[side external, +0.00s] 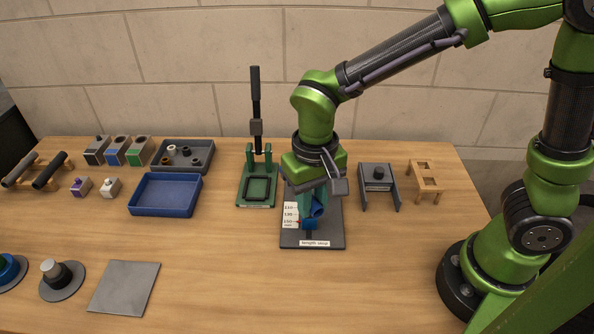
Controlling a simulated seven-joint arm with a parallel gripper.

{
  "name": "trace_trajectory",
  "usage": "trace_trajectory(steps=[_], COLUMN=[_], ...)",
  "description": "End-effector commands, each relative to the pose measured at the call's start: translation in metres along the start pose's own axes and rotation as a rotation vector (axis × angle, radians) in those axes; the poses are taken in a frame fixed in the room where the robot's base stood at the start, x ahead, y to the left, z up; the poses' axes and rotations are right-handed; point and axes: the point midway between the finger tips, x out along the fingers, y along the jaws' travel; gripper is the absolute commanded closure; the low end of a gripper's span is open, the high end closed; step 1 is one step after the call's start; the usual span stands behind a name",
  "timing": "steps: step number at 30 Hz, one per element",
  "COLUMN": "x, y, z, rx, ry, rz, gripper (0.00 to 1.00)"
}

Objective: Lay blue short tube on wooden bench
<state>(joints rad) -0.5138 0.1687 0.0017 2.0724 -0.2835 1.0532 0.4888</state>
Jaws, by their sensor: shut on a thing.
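My gripper (313,208) points down over the dark grey length stop plate (328,238). It is shut on a short blue tube (317,209), which looks tilted between the teal fingers. Just below it, a blue piece with a bit of red (308,224) shows near the printed scale. I cannot tell whether this is part of the same tube or of the fixture, or whether the tube touches the plate. The wooden bench (230,265) is the broad work surface under everything, with bare wood in front and to the left of the plate.
A green lever press (257,190) stands close left of the plate. A grey bracket (379,187) and a small wooden stand with holes (426,178) are to the right. A blue tray (166,195), a grey tray (183,155) and a grey square plate (124,288) lie left.

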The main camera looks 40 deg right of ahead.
Motion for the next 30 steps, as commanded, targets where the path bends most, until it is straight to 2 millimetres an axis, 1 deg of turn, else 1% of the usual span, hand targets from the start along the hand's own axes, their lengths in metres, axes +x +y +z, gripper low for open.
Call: trace_trajectory(steps=[1, 5, 8, 9, 12, 15, 19, 21, 23, 26, 29, 30], x=[-0.007, -0.025, -0.041, -0.047, -0.062, -0.070, -0.073, -0.073, -0.072, -0.067, -0.052, -0.044], y=[0.007, 0.031, 0.056, 0.067, 0.098, 0.122, 0.139, 0.140, 0.133, 0.108, 0.074, 0.058], z=[-0.011, -0.039, -0.062, -0.071, -0.092, -0.105, -0.112, -0.112, -0.110, -0.096, -0.070, -0.057], rx=[-0.059, -0.220, -0.314, -0.343, -0.366, -0.323, -0.270, -0.268, -0.287, -0.359, -0.459, -0.500], ry=[0.004, 0.004, 0.005, 0.005, 0.004, 0.003, 0.000, -0.002, -0.005, -0.011, -0.020, -0.024], rz=[-0.003, -0.002, -0.002, -0.002, -0.002, 0.000, -0.001, -0.009, -0.017, -0.030, -0.042, -0.048], gripper=[0.99, 0.99, 0.99, 0.99, 0.99, 0.99, 0.99, 0.99, 0.99, 0.99, 0.99, 0.99])
